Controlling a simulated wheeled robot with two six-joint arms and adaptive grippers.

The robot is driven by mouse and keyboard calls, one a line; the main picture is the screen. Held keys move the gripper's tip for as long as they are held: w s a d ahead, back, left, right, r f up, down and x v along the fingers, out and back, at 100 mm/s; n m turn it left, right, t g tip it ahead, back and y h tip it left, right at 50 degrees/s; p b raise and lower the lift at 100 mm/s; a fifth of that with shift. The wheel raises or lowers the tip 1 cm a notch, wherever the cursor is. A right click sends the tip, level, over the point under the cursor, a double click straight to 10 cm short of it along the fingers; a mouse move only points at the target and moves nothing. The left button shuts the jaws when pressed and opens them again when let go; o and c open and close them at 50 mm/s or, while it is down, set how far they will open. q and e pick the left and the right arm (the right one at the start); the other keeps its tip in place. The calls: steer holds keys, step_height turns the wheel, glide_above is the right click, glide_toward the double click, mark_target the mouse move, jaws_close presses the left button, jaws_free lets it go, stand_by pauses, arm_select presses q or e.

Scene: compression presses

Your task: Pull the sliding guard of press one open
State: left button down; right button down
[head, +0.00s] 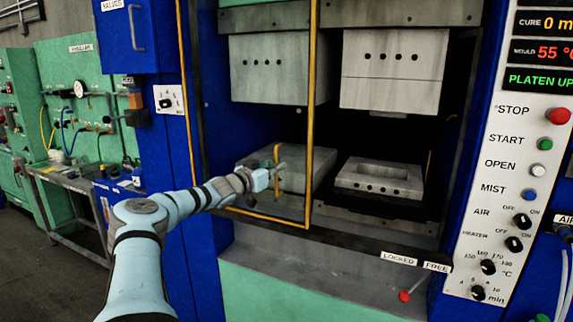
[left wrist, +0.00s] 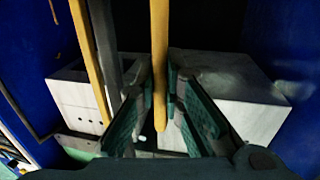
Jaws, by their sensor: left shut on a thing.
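The sliding guard is a clear panel in a yellow frame (head: 311,110) across the left part of the press opening; the right part is uncovered. Its upright yellow handle (head: 277,156) is near the lower middle of the panel. My left gripper (head: 276,175) is at the handle. In the left wrist view the yellow handle bar (left wrist: 159,60) runs between the two fingers of the left gripper (left wrist: 163,95), which are closed around it. The guard's frame edge (left wrist: 84,50) shows to the left there. My right gripper is not in view.
Behind the guard are a lower block (head: 290,168) and an upper block (head: 268,68). An open mould (head: 380,178) sits at right. A red-knobbed lever (head: 404,296) is below the LOCKED and FREE labels, nearer FREE. The control panel (head: 505,190) is at right, a side bench (head: 75,180) at left.

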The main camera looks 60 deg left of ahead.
arm_select(q)
steer(key=shift+a+r, duration=0.1)
steer(key=shift+d, duration=0.2)
steer(key=c, duration=1.7)
jaws_free()
steer(key=shift+w, duration=0.2)
steer(key=shift+s, duration=0.1)
